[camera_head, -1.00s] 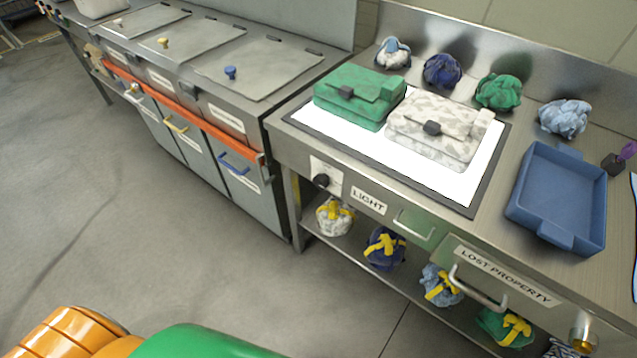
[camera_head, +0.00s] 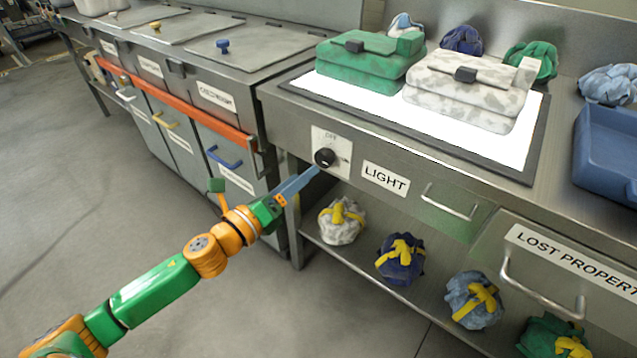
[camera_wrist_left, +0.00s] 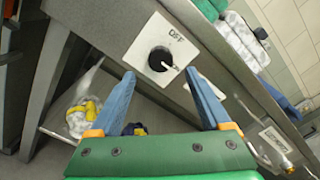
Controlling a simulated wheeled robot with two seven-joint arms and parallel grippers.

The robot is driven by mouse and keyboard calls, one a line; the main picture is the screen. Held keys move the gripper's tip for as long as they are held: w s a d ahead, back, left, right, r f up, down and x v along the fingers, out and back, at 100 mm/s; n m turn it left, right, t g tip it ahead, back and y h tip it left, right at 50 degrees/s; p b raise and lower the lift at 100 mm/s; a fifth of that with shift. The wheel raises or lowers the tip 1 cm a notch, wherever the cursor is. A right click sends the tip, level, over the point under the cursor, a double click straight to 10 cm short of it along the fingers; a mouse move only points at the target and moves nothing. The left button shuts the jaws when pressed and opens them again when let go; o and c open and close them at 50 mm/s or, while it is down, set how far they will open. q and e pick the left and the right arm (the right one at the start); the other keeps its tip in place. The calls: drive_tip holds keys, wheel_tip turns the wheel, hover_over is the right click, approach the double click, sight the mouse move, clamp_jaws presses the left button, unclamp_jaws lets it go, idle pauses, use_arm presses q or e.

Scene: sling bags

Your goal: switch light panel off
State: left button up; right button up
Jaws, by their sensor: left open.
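The light panel (camera_head: 370,128) is a glowing white surface in a dark frame, set into the steel counter. Its black rotary knob (camera_head: 325,157) sits on a white plate marked OFF, on the counter front left of the LIGHT label. The knob (camera_wrist_left: 161,60) also shows in the left wrist view, its pointer turned away from the OFF mark. My left gripper (camera_head: 312,172) is just in front of the knob. In the wrist view its blue fingers (camera_wrist_left: 158,82) are open, one on each side of the knob; contact cannot be told. My right gripper is not in view.
A green bag (camera_head: 365,62) and a white-grey patterned bag (camera_head: 465,90) lie on the panel. A drawer handle (camera_head: 450,203) is right of the LIGHT label. Several bundles with yellow ties, one white (camera_head: 341,222), sit on the shelf below. Lidded bins (camera_head: 245,62) stand at left.

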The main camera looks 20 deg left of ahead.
sight(320, 160)
use_arm(q)
drive_tip(key=x, duration=0.5)
drive_tip(key=shift+w+r+p, duration=0.15)
drive_tip(key=shift+w+p, duration=0.2)
drive_tip(key=shift+p, duration=0.05)
drive_tip(key=shift+w+d, duration=0.3)
drive_tip(key=shift+w, duration=0.3)
drive_tip(key=shift+c, duration=0.3)
clamp_jaws()
